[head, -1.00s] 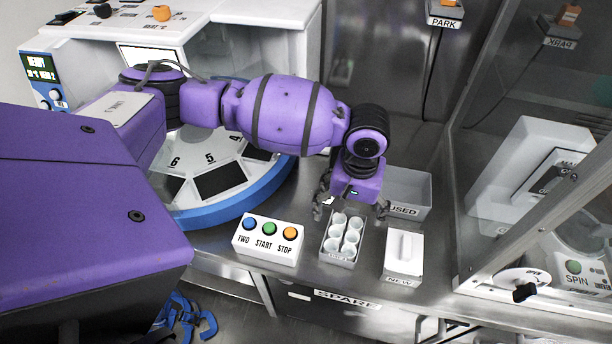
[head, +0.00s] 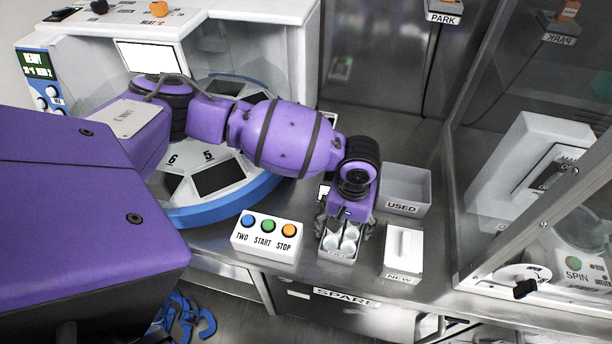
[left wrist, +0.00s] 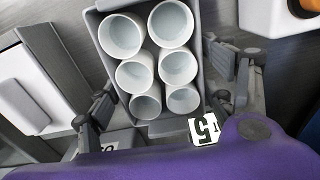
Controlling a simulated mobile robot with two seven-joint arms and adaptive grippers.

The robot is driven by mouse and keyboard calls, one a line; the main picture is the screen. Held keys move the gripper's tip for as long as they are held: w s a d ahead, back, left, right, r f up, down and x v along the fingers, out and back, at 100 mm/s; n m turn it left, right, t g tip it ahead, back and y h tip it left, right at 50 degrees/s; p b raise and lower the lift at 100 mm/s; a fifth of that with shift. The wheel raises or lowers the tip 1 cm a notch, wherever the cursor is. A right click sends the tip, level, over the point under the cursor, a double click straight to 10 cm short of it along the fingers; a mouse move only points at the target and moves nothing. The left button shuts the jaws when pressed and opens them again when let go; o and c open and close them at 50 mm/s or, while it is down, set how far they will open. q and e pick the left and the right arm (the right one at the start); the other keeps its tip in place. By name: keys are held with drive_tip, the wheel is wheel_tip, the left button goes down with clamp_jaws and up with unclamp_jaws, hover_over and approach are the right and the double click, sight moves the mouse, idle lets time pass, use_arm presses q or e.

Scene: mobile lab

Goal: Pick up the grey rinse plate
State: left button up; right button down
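A small grey tray (head: 338,256) holding several white cups in two rows stands on the steel bench in the head view. It is the thing that best fits the grey rinse plate, though its front label is too small to read. In the left wrist view the grey tray (left wrist: 198,78) fills the middle, its cups open and looking empty. My left gripper (head: 345,226) is over the tray's back part, hiding some cups. In the left wrist view its fingers (left wrist: 160,105) are apart on either side of the tray; I cannot tell whether they touch it. My right gripper is not in view.
A button box (head: 268,238) stands close left of the tray. A white handled block (head: 403,248) labelled NEW is close right, with a grey bin (head: 405,186) labelled USED behind it. A round carousel (head: 225,200) lies left; a glass-fronted cabinet (head: 530,180) stands right.

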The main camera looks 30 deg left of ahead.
use_arm(q)
drive_tip(key=c, duration=0.7)
drive_tip(key=shift+r, duration=0.15)
